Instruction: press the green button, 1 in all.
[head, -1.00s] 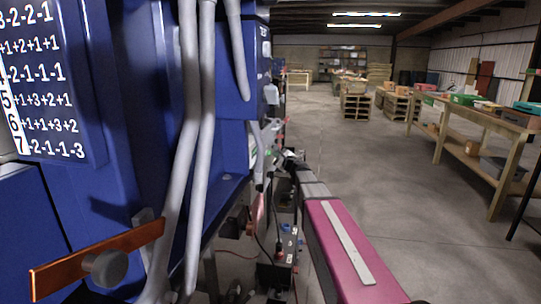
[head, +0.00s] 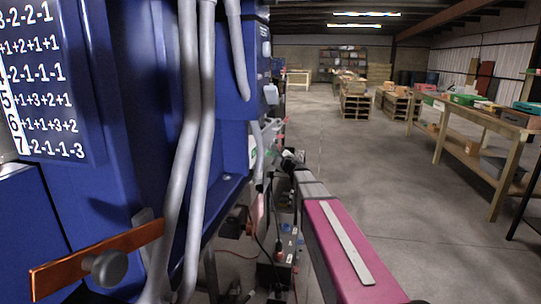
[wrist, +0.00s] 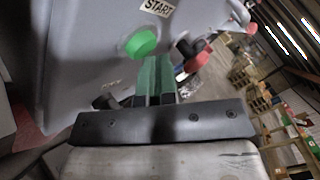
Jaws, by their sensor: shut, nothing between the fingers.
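The green button (wrist: 140,42) is a round green cap on a grey panel in the wrist view, just below a START label (wrist: 158,7). My gripper (wrist: 155,62) is shut and empty. Its greenish fingertips lie just below and slightly right of the button in the picture. A small gap seems to show between them, but I cannot tell the depth. In the head view the far end of my arm is beside the blue machine, and the fingertips are too small to make out there.
A red button (wrist: 197,62) and dark knobs sit right of the fingers. The blue machine (head: 120,80) with grey pipes (head: 200,130) fills the left. An orange bar (head: 95,258) juts out low. A wooden workbench (head: 480,118) stands right; the floor between is clear.

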